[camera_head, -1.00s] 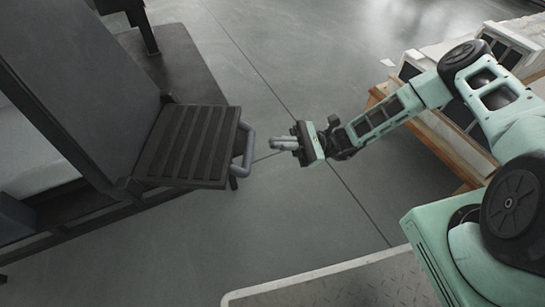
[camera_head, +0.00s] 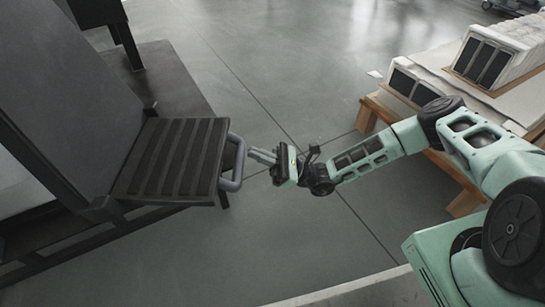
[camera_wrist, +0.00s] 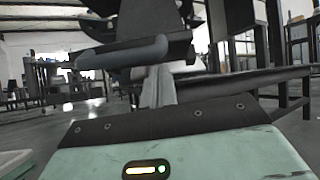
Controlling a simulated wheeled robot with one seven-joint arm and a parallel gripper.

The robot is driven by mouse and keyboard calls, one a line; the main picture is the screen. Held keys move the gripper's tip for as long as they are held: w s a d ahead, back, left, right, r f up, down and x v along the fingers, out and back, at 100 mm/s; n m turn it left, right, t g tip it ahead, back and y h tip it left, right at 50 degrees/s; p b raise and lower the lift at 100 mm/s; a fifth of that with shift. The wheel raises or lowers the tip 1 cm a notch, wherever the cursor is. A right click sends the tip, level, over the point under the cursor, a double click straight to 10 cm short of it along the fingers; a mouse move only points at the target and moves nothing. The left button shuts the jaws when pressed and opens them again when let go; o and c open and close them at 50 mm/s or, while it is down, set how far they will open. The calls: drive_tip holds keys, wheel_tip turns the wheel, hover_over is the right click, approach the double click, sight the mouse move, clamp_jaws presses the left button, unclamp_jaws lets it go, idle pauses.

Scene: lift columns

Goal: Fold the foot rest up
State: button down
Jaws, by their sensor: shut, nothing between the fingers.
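The foot rest (camera_head: 172,160) is a dark ribbed plate folded out flat from a dark chair-like frame, on the left of the head view. A grey loop handle (camera_head: 236,165) sticks out from its right edge. My gripper (camera_head: 252,154) is just right of the handle, fingers pointing left at it, with little space between them in the picture; I cannot tell whether they touch. The fingers are together with nothing held. In the wrist view, the handle (camera_wrist: 125,52) crosses above and beyond my gripper fingers (camera_wrist: 157,80), which stand close together in the middle.
The dark upright frame (camera_head: 75,90) fills the left side. White boxes (camera_head: 490,58) lie on a wooden pallet at the right, beside my arm. A pale-edged plate (camera_head: 350,292) lies at the bottom. The grey floor between is clear.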

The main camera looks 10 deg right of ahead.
drive_tip(key=shift+w+a+r, duration=0.15)
drive_tip(key=shift+a+r, duration=0.25)
drive_tip(key=shift+a, duration=0.2)
drive_tip(key=shift+r, duration=0.15)
